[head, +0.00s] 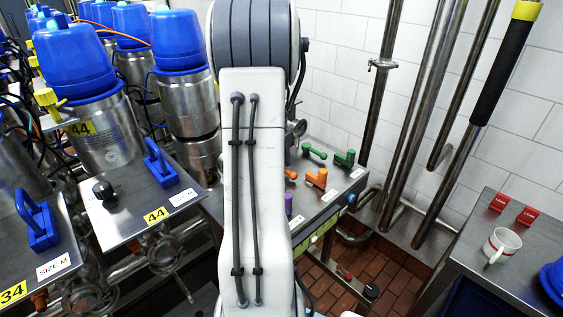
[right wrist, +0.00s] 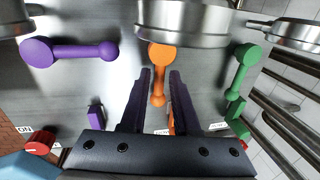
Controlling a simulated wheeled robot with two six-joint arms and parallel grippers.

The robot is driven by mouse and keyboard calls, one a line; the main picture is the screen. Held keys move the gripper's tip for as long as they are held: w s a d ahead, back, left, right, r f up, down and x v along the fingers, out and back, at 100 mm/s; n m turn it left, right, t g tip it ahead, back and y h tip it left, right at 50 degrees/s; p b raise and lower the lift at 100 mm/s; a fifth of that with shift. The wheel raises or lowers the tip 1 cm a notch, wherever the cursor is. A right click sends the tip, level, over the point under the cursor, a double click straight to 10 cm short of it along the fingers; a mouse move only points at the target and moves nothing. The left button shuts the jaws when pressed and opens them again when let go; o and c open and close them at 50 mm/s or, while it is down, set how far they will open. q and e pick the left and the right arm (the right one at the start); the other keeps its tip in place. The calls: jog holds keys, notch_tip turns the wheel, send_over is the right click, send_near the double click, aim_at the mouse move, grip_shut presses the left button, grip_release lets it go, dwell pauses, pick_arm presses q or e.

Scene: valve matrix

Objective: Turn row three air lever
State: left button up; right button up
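In the right wrist view three levers sit on a metal panel (right wrist: 112,80): a purple lever (right wrist: 75,51) lying sideways, an orange lever (right wrist: 158,62) pointing down the picture, and a green lever (right wrist: 240,78). My right gripper (right wrist: 160,73) is open, its two dark fingers on either side of the orange handle, with small gaps showing. In the head view the orange lever (head: 317,178) and green lever (head: 344,158) show beside my arm; a purple part (head: 288,203) is partly hidden. I cannot read which lever is air or which row this is. My left gripper is out of view.
Steel pipes (head: 375,90) stand behind the panel. Blue-capped valves (head: 178,42) and plates with blue handles (head: 160,165) are at left. A side table (head: 470,235) at right holds a cup (head: 501,245) and red tags. Metal cylinders (right wrist: 195,28) overhang the levers.

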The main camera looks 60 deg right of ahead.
notch_tip(320, 180, up, 10)
jog(key=a+b, duration=0.1)
jog(key=a, duration=0.1)
jog(key=shift+w+r, duration=0.15)
jog(key=shift+w, duration=0.2)
jog(key=shift+s, duration=0.1)
dwell(0.5)
